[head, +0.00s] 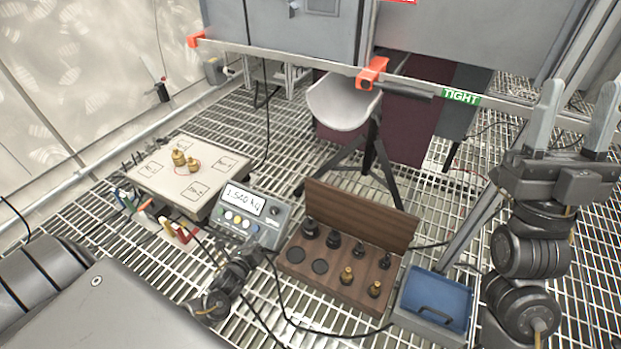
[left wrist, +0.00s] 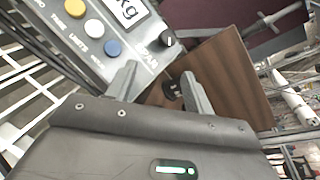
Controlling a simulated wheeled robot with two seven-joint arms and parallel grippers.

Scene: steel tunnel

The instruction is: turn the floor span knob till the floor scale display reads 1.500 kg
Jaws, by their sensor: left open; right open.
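The floor scale display (head: 244,198) is on a grey indicator box (head: 283,221). It reads about 1.5 kg; its last digits are too small to be sure of. In the left wrist view the display (left wrist: 128,10) shows only "kg". The black span knob (left wrist: 168,39), labelled SPAN, has a white mark and sits at the panel's right end. My left gripper (left wrist: 160,82) is open, its fingertips short of the knob and apart from it. In the head view my left gripper (head: 254,252) is just before the indicator. My right gripper (head: 577,108) is open and empty, raised at the right.
Brass weights (head: 179,158) stand on the scale platform (head: 152,182). Cables cross the grating. A steel bar (head: 290,60) spans behind.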

